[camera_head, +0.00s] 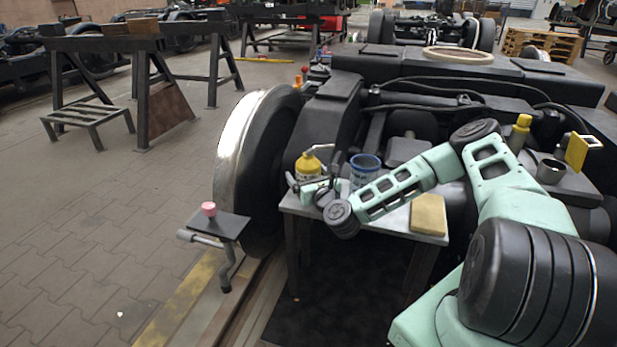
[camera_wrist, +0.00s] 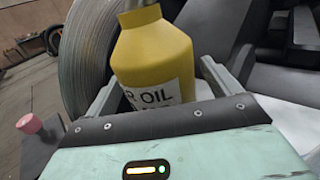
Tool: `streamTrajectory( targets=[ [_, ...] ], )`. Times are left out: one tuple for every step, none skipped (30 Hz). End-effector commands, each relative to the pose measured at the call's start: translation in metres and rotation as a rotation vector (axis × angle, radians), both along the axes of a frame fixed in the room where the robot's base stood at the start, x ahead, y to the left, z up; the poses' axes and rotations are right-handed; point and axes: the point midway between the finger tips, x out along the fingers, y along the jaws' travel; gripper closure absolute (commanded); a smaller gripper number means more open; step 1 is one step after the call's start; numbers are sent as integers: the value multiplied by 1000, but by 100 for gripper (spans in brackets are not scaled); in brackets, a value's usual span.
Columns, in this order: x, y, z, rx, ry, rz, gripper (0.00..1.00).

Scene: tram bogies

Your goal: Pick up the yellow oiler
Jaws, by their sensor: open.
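The yellow oiler (camera_head: 308,167) stands upright on a small grey table (camera_head: 385,229) beside the wheel. In the wrist view the oiler (camera_wrist: 154,62) fills the upper middle, with a white label reading "OIL" and its top cut off by the frame edge. My gripper (camera_wrist: 158,72) is open, with one finger on each side of the oiler's body. I cannot tell whether either finger touches it. In the head view my gripper is at the oiler, partly hidden behind my wrist.
A blue tin (camera_head: 364,170) stands just right of the oiler, and a tan sponge-like block (camera_head: 428,215) lies on the table's right. A large wheel (camera_head: 250,170) rises to the left. A pink-topped object (camera_head: 209,210) sits on a small dark plate (camera_head: 219,225).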

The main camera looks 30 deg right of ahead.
Motion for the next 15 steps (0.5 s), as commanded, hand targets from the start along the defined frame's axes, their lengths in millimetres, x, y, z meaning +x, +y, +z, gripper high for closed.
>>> streamTrajectory(
  targets=[
    [0,0,0,0,0,0,11],
    [0,0,0,0,0,0,11],
    [0,0,0,0,0,0,11],
    [0,0,0,0,0,0,16],
    [0,0,0,0,0,0,25],
    [0,0,0,0,0,0,36],
    [0,0,0,0,0,0,44],
    [0,0,0,0,0,0,52],
    [0,0,0,0,0,0,64],
    [0,0,0,0,0,0,72],
    [0,0,1,0,-2,0,73],
    [0,0,1,0,-2,0,73],
    [0,0,1,0,-2,0,73],
    [0,0,1,0,-2,0,73],
    [0,0,1,0,-2,0,73]
  ],
)
